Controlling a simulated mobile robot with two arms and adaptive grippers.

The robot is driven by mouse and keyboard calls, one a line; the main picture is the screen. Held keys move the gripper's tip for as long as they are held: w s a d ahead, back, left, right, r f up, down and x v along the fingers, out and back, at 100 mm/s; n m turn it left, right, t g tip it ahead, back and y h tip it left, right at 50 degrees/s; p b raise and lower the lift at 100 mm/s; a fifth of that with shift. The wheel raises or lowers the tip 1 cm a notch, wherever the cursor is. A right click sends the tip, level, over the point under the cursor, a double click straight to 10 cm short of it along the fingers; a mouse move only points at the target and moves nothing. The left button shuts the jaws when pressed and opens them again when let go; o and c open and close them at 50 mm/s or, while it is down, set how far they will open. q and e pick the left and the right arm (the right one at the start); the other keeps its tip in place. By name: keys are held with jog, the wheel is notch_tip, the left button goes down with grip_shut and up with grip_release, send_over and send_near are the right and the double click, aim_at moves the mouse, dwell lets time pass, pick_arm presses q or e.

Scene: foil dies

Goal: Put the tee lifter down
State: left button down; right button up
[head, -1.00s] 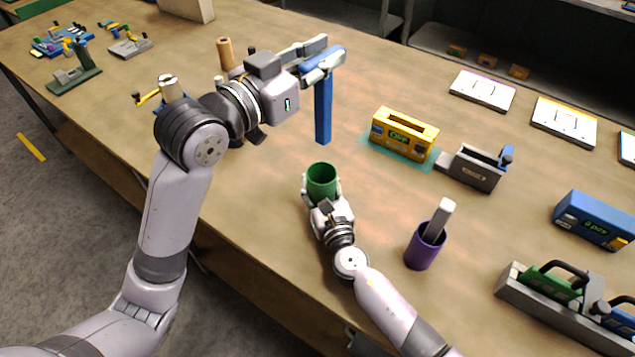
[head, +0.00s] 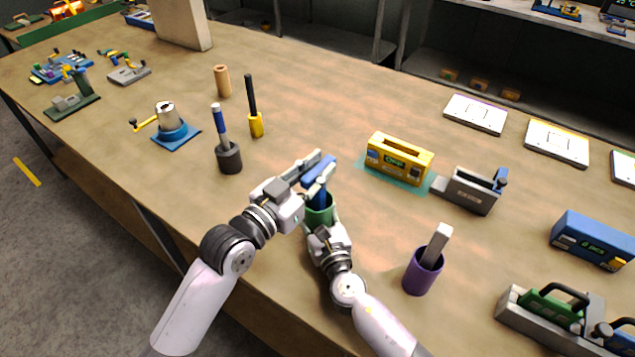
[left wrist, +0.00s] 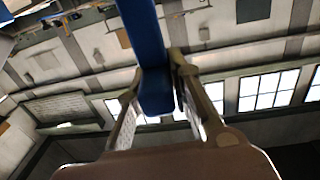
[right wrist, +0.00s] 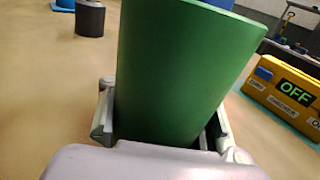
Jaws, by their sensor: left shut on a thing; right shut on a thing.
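The blue T-shaped tee lifter (head: 321,170) is in my left gripper (head: 319,173), which is shut on its crossbar. Its stem points down into the green cup (head: 318,217); how deep it reaches is hidden. The left wrist view shows the blue bar (left wrist: 150,50) between the fingers (left wrist: 153,95). My right gripper (head: 322,226) is shut on the green cup near the table's front edge. In the right wrist view the cup (right wrist: 180,70) stands slightly tilted in the picture between the fingers.
A yellow box (head: 399,160) on a teal mat and a grey device (head: 470,190) stand to the right. A purple cup (head: 423,272) with a pale bar is right of my right arm. Black (head: 229,158) and yellow (head: 256,124) holders with upright tools stand left.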

pick_arm(q)
jog(key=shift+f, duration=1.8)
pick_arm(e)
jog(key=shift+f, duration=0.1)
pick_arm(q)
jog(key=shift+f, duration=0.1)
jog(key=c, duration=1.5)
grip_release()
jog(key=shift+f, duration=0.15)
pick_arm(e)
jog(key=shift+c, duration=0.2)
pick_arm(q)
jog(key=shift+o, duration=0.2)
jog(key=v, duration=1.2)
pick_arm(e)
jog(key=o, duration=1.5)
